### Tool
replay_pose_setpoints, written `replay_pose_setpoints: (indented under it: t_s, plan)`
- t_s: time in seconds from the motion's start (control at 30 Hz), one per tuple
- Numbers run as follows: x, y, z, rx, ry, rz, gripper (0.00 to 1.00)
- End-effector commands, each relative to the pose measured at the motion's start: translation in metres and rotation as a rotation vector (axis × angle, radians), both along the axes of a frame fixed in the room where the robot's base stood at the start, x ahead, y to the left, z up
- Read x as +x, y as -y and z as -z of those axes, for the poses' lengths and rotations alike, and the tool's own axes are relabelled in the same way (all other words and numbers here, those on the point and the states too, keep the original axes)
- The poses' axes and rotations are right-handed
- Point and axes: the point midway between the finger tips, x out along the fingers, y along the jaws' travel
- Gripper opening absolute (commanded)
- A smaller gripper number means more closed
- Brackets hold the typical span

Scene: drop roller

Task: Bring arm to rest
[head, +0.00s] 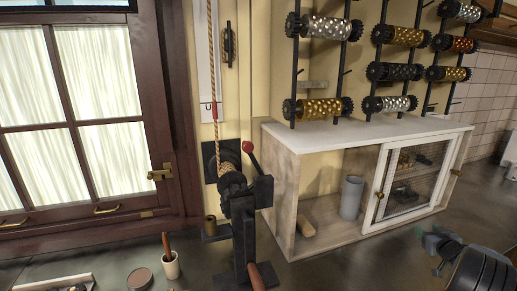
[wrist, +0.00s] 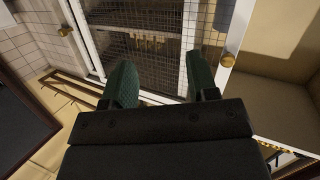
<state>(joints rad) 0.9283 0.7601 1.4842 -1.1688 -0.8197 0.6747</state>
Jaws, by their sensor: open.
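My gripper (head: 434,242) shows at the lower right of the head view, in front of the low cabinet. In the wrist view, the two green fingers of my gripper (wrist: 163,82) stand apart with nothing between them. Behind them is the cabinet's mesh door (wrist: 150,50) in its white frame. I cannot tell the exact gap between the fingertips and the door. Part of my dark arm shows at the head view's lower right corner.
The low cabinet (head: 345,131) holds a grey cylinder (head: 351,197) in its open side. Patterned rollers (head: 320,107) hang on wall racks above. A black roller machine (head: 245,225) with a red-knobbed lever stands left of the cabinet. A small cup (head: 171,265) stands at the front.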

Motion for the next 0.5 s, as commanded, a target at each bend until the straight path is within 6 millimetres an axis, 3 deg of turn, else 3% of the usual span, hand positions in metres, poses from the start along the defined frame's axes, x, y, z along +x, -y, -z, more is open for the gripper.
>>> replay_pose_setpoints:
  t_s: [0.1, 0.23, 0.37, 0.5]
  plan:
    - [-0.022, 0.011, 0.011, -0.017, -0.151, 0.221, 0.53]
    - [-0.045, -0.012, 0.015, -0.004, -0.349, 0.393, 0.53]
    - [-0.074, -0.067, 0.012, 0.05, -0.568, 0.485, 0.53]
    - [-0.111, -0.151, 0.005, 0.13, -0.793, 0.493, 0.53]
